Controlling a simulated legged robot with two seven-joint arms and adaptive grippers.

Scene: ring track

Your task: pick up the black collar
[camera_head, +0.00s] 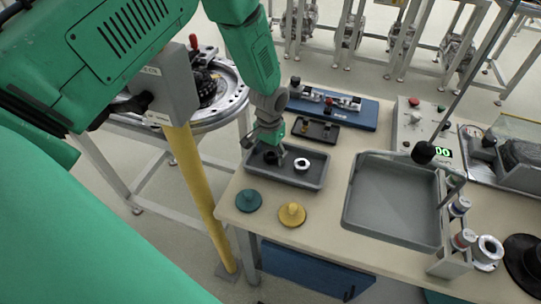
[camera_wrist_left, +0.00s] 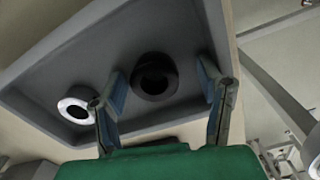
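The black collar (camera_wrist_left: 171,72) lies in a shallow grey tray (camera_wrist_left: 45,100), beside a white ring (camera_wrist_left: 66,103). In the head view the collar (camera_head: 269,157) is partly covered by my left gripper (camera_head: 268,147), which reaches down over the left part of the tray (camera_head: 285,179). In the left wrist view my left gripper (camera_wrist_left: 160,78) is open, with one finger on each side of the collar and a gap between them. I cannot tell how far the fingertips are above the tray floor. My right gripper is in neither view.
A teal knobbed disc (camera_head: 249,200) and a yellow one (camera_head: 292,214) sit at the table's front edge. A larger empty grey tray (camera_head: 395,205) is to the right. A small black tray (camera_head: 316,130) and blue fixture (camera_head: 345,110) stand behind.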

